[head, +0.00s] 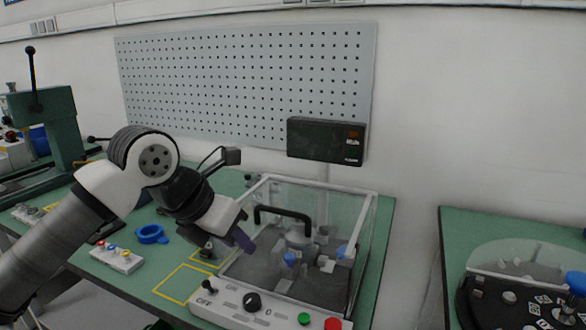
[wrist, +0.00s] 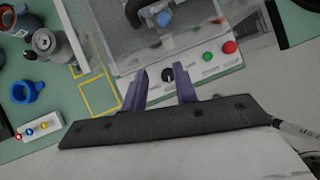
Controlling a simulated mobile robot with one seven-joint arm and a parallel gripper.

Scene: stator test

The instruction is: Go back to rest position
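My gripper (head: 243,240) is above the green bench, just left of the clear test box. In the wrist view my gripper (wrist: 160,82) shows two purple fingers set apart with nothing between them. The fingers overlap the white control panel (wrist: 205,71) in that view, with a black knob between them. My arm reaches in from the lower left of the head view, bent at the elbow. The gap between the fingers is hard to see in the head view.
The clear test box (head: 345,262) with a black handle stands right of my gripper. A blue ring (head: 150,234) and a white button box (head: 117,258) lie left. A green press (head: 62,125) stands far left. A second bench (head: 480,228) is right, across a gap.

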